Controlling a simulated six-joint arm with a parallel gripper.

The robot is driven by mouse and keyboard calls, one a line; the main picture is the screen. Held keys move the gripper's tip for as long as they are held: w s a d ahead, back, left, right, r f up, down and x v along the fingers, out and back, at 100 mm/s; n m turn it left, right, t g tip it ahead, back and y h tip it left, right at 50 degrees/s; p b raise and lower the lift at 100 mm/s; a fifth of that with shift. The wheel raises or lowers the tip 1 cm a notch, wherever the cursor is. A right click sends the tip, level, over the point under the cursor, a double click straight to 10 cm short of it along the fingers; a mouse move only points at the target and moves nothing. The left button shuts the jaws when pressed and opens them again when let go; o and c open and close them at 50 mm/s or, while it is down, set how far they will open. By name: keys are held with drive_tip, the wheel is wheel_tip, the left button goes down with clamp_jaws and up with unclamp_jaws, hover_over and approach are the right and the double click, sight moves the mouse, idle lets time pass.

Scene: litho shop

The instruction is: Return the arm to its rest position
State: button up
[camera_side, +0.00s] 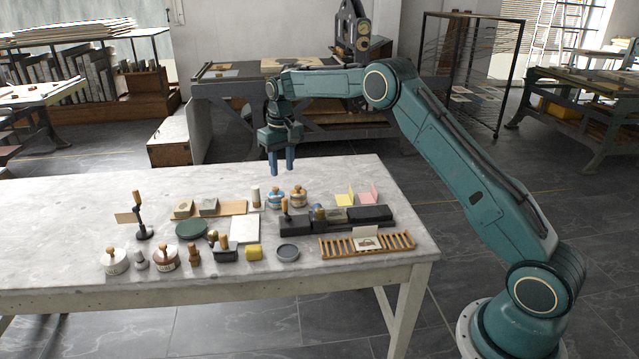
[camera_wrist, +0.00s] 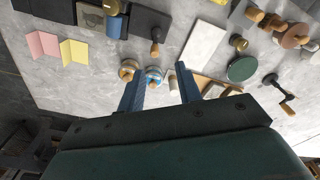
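My gripper (camera_side: 282,162) hangs from the teal arm above the far part of the pale stone table (camera_side: 70,205), pointing down. Its two blue fingers are apart with nothing between them. In the wrist view the open fingers (camera_wrist: 160,84) reach over the table. A blue-banded pot (camera_side: 275,199) and a tan pot (camera_side: 298,197) with wooden knobs stand on the table below the gripper, apart from it. They also show near the left finger in the wrist view, the blue-banded pot (camera_wrist: 153,75) beside the tan pot (camera_wrist: 128,69).
A slotted wooden rack (camera_side: 395,243) holding a card lies at the table's front right. Yellow and pink folded cards (camera_side: 368,194) stand behind dark blocks (camera_side: 370,214). An upright tool with a wooden handle (camera_side: 139,205) stands at left. The table's far right corner is clear.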

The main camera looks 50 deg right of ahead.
drive_tip(key=s+a+r+t, duration=0.1)
drive_tip(key=s+a+r, duration=0.2)
drive_tip(key=s+r, duration=0.3)
drive_tip(key=s+a+r+n+t, duration=0.1)
drive_tip(key=s+a+r, duration=0.1)
drive_tip(key=s+r, duration=0.45)
drive_tip(key=s+a+r+t, duration=0.1)
drive_tip(key=s+a+r, duration=0.2)
drive_tip(key=s+r, duration=0.35)
drive_tip(key=s+a+f+t, duration=0.1)
drive_tip(key=s+a+f, duration=0.1)
drive_tip(key=s, duration=1)
drive_tip(key=s+a+f+n+t, duration=0.1)
drive_tip(key=s+a+f, duration=0.1)
drive_tip(key=s, duration=1)
drive_tip(key=shift+a+f+n, duration=0.15)
drive_tip(key=shift+f+n, duration=0.1)
drive_tip(key=shift+n, duration=0.05)
drive_tip(key=shift+s, duration=0.1)
